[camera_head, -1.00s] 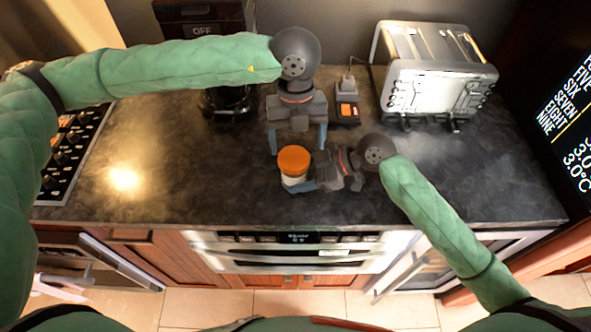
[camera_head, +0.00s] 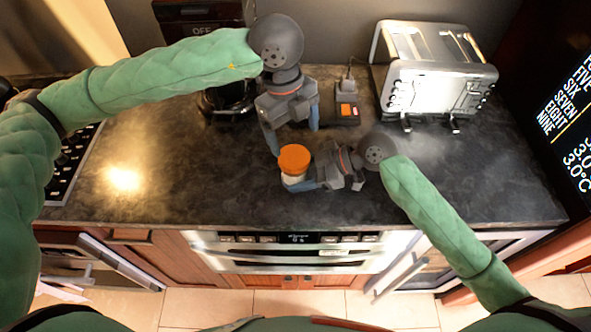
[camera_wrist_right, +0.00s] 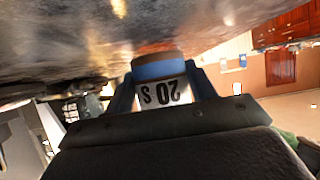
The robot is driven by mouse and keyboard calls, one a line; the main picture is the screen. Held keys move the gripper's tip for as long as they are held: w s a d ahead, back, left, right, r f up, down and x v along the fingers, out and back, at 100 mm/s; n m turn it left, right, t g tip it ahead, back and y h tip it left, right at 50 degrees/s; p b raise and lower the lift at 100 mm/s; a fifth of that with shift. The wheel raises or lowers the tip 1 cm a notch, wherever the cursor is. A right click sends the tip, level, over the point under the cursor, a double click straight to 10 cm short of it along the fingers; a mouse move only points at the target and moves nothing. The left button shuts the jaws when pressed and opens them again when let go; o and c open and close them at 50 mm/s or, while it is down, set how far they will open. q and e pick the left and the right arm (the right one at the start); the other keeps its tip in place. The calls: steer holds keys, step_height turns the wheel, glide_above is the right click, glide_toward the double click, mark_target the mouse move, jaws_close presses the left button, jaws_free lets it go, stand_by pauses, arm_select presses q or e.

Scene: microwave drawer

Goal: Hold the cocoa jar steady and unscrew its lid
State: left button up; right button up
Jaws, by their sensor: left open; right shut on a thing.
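The cocoa jar (camera_head: 292,181) stands on the dark counter, white-bodied with an orange lid (camera_head: 294,159) on top. My right gripper (camera_head: 306,185) is shut on the jar's body from the right, below the lid. In the right wrist view the jar's label (camera_wrist_right: 163,94) shows between the two fingers, with dark print reading upside down. My left gripper (camera_head: 293,144) is open and empty, pointing down above and just behind the lid. Its fingers are apart, one near the lid's back left edge and one further right. Contact with the lid is not visible.
A small dark device with an orange panel (camera_head: 347,108) lies behind the grippers. A silver toaster (camera_head: 433,75) stands at the back right, and a black coffee maker (camera_head: 229,98) at the back left. The counter (camera_head: 180,170) is clear left of the jar.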

mark_target(293, 157)
arm_select(q)
steer(key=n, duration=0.3)
steer(key=shift+a+n, duration=0.15)
steer(key=shift+n, duration=0.25)
steer(key=shift+f, duration=3.8)
steer(key=shift+c, duration=0.2)
steer(key=c, duration=1)
steer(key=n, duration=0.4)
steer(key=shift+n+t, duration=0.3)
steer(key=shift+r, duration=0.15)
